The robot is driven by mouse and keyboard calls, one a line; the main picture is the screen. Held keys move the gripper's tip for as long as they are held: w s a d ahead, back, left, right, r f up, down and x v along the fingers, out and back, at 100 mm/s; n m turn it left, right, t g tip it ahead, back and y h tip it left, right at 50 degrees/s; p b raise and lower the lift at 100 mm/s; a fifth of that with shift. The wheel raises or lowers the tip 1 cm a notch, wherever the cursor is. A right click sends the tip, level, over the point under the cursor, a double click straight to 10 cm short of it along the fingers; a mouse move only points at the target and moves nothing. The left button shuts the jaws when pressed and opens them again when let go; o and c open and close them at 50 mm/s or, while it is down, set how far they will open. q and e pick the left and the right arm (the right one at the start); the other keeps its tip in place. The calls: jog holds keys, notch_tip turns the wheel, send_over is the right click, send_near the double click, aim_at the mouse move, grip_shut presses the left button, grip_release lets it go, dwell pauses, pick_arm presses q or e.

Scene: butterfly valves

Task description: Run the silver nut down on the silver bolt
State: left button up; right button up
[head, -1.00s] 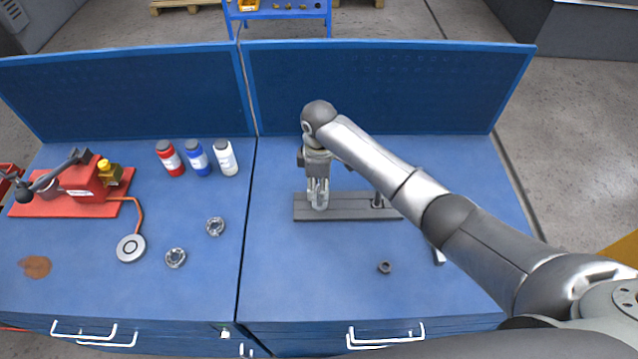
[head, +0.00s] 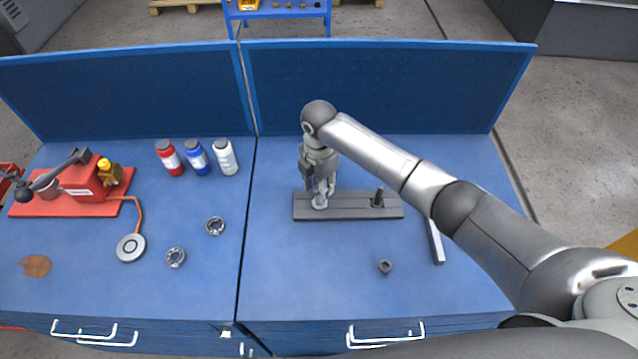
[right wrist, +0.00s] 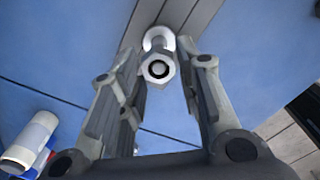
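The silver nut (right wrist: 158,72) is a hexagon seen end-on in the right wrist view, with a pale round bolt end (right wrist: 159,68) inside its dark hole. Behind it is a pale round foot (right wrist: 158,38), which also shows on the grey base plate. My right gripper (head: 321,200) points down over the left end of this plate. In the right wrist view its two fingers (right wrist: 160,62) stand on either side of the nut, spread apart, with gaps visible. In the head view the fingers largely hide the silver bolt and nut. My left gripper is out of view.
The grey base plate (head: 350,212) also carries a dark upright bolt (head: 377,198). A dark nut (head: 385,267) lies in front, and a grey bar (head: 436,242) to the right. Bottles (head: 198,158), metal rings (head: 215,226) and a red device (head: 85,182) are on the left bench.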

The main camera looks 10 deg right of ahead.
grip_shut()
jog(key=m, duration=1.1)
jog(key=shift+w+m, duration=0.1)
jog(key=shift+m, duration=0.2)
jog(key=m, duration=1.2)
jog(key=shift+w+m, duration=0.1)
jog(key=shift+m, duration=0.2)
jog(key=shift+o, duration=1.3)
grip_release()
